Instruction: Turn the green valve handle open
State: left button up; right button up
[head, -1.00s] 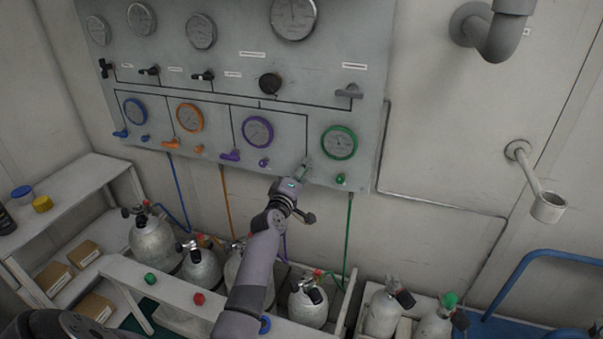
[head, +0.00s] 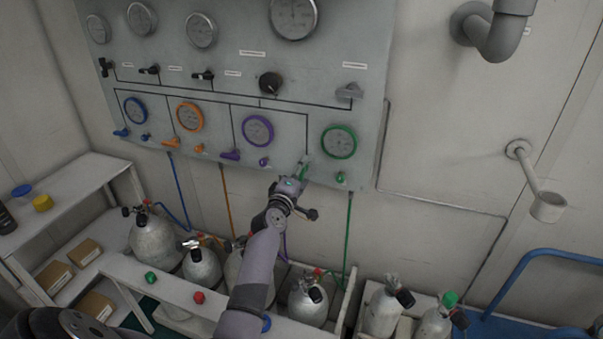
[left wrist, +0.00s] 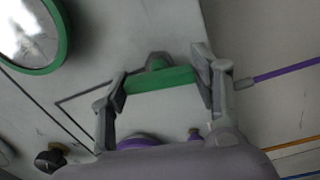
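The green valve handle (left wrist: 160,78) is a short bar below and left of the green-rimmed gauge on the wall panel in the head view (head: 304,170). In the left wrist view it lies across the gap between the two fingers of my left gripper (left wrist: 161,84). The fingers are wide apart, one by each end of the bar. Whether the pads touch it I cannot tell. In the head view my left gripper (head: 302,169) is at the panel's lower edge and partly covers the handle. My right gripper is not in view.
The green-rimmed gauge (head: 339,142) and a small green knob (head: 340,177) are right of the gripper. A purple handle (head: 230,155) is to the left. Gas cylinders (head: 308,302) and a white bench (head: 180,292) stand below the panel.

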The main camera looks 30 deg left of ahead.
pick_arm(q)
jog(key=o, duration=0.3)
jog(key=shift+o, duration=0.2)
jog(key=shift+s, duration=0.1)
jog(key=v, duration=1.2)
